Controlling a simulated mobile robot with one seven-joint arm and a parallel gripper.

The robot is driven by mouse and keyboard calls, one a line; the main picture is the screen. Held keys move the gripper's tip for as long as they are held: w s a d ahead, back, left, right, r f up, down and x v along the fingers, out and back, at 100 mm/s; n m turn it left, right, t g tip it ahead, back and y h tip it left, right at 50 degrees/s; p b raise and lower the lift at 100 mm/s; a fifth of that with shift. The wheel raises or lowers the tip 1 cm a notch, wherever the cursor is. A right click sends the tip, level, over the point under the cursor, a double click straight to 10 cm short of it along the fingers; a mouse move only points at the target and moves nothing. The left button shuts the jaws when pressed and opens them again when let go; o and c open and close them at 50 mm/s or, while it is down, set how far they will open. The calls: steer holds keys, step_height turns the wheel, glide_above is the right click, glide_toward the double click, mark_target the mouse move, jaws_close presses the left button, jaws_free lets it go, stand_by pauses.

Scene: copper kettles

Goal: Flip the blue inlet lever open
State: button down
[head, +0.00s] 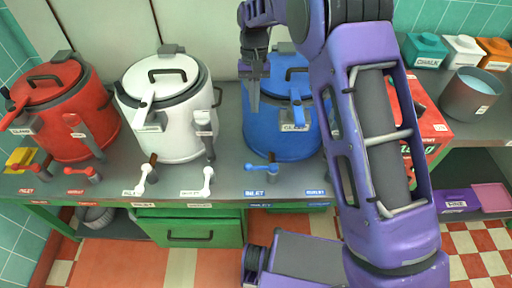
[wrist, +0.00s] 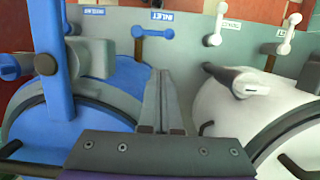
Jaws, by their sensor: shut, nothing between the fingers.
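The blue inlet lever (head: 262,168) stands at the front edge of the counter, before the blue kettle (head: 262,135), with a blue INLET label (head: 254,193) below it. Its bar lies roughly along the counter edge. In the wrist view the lever (wrist: 153,33) is beyond my fingertips, with a brown piece at one end. My gripper (head: 252,104) is shut and empty, pointing down in front of the kettle's upper left side, above and behind the lever and apart from it. In the wrist view my gripper's fingers (wrist: 161,75) are together. My arm hides the kettle's right side.
The white kettle (head: 175,125) with two white levers stands left of the blue one, and the red kettle (head: 70,120) is farther left. A red box (head: 428,118) and a grey pot (head: 468,97) are to the right. Grey counter shows between the levers.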

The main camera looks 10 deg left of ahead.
mark_target(252, 167)
steer(key=b+x, duration=0.2)
steer(key=x, duration=1.7)
steer(key=shift+f, duration=0.15)
steer(key=shift+s, duration=0.1)
steer(key=s+n, duration=0.1)
steer(key=n, duration=0.1)
steer(key=s+n+h, duration=0.1)
steer(key=s+n, duration=0.1)
steer(key=n, duration=0.1)
steer(key=shift+t, duration=0.3)
steer(key=s+d+n, duration=0.1)
steer(key=n, duration=0.3)
steer(key=s+d+n+t, duration=0.1)
steer(key=s+d+n, duration=0.1)
steer(key=n, duration=0.2)
steer(key=s+d+n+t+h, duration=0.1)
steer(key=n, duration=0.3)
steer(key=shift+s+d, duration=0.25)
steer(key=shift+d, duration=0.15)
steer(key=shift+d+n+t, duration=0.3)
steer(key=shift+d+n, duration=0.1)
steer(key=shift+n, duration=0.3)
steer(key=shift+d, duration=0.1)
